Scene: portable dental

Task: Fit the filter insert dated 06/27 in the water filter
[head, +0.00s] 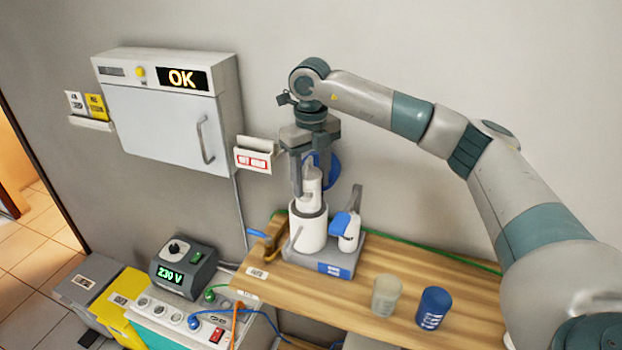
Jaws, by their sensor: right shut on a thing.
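My right gripper (311,186) reaches down from above and is shut on a pale, narrow-topped filter insert (312,200). The insert stands upright at the mouth of the white cylindrical housing of the water filter (307,236), its lower part hidden inside or behind the rim. I cannot tell how deep it sits, and no date on it can be read. A blue round part (331,168) shows behind the fingers. The water filter stands on a grey base with a blue label, on the wooden shelf. My left gripper is not in view.
A white handpiece with a blue part (346,226) stands close right of the housing. A translucent cup (386,295) and a blue cup (433,308) stand on the wooden shelf (290,281). A wall cabinet reading OK (160,115) and a small wall holder (258,156) are left.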

